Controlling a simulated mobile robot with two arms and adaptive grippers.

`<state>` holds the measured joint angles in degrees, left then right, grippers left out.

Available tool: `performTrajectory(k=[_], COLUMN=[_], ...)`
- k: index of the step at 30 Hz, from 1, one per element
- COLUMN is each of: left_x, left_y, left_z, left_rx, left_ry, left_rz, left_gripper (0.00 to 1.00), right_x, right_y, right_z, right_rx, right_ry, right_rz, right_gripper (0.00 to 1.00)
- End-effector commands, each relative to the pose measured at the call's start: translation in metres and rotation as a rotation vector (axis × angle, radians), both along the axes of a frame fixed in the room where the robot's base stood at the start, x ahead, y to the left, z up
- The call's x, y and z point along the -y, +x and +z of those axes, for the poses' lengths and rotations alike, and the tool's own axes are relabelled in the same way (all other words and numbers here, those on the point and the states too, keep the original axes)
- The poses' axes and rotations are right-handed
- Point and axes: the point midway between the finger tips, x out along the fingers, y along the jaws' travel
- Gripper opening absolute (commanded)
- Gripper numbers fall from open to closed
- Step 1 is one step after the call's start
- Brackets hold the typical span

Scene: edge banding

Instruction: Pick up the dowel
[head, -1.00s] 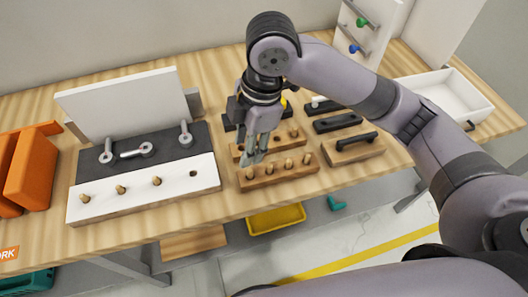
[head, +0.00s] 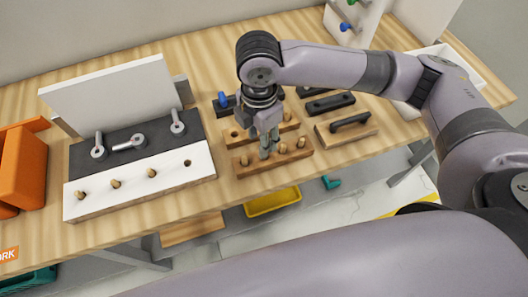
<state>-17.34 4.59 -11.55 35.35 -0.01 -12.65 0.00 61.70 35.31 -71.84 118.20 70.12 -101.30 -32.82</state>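Several wooden dowels stand upright in a row in the front wooden block (head: 246,170) on the table. The leftmost dowel (head: 245,160) and the rightmost dowel (head: 301,142) show clearly. My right gripper (head: 269,153) points down over this block, its fingertips at the second dowel from the left. Its fingers look parted; they partly hide that dowel, and I cannot tell if they touch it. A white-faced board (head: 140,193) to the left holds three dowels and has one empty hole (head: 187,163) at its right end. My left gripper is not in view.
A second wooden block (head: 232,134) stands just behind. Black handles (head: 350,121) lie to the right. A white upright panel (head: 110,95) and metal fittings (head: 129,143) are at the left, with orange bins (head: 22,170) beyond. A yellow tray (head: 272,202) sits below the table.

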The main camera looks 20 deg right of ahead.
Motion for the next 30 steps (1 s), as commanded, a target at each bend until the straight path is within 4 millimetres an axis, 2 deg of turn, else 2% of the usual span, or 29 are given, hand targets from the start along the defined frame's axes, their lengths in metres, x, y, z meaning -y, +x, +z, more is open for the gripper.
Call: performTrajectory(k=[5, 11, 15, 23, 30], left_x=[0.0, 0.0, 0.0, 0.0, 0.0], left_y=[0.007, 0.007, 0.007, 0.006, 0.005], left_z=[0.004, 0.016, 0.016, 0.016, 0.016], left_rx=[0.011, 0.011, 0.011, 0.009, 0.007], left_ry=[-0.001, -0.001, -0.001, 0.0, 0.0], left_rz=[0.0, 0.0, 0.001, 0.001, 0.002], left_gripper=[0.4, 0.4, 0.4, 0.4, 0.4], right_x=[0.002, 0.011, 0.009, 0.009, 0.009], right_y=[0.0, -0.002, -0.002, -0.001, -0.001], right_z=[-0.01, -0.037, -0.054, -0.059, -0.058], right_rx=[-0.001, -0.002, 0.0, 0.001, 0.001], right_ry=[0.0, -0.003, 0.0, -0.001, 0.0], right_rz=[-0.002, -0.003, -0.001, 0.001, 0.0], right_gripper=[0.36, 0.36, 0.36, 0.36, 0.21])
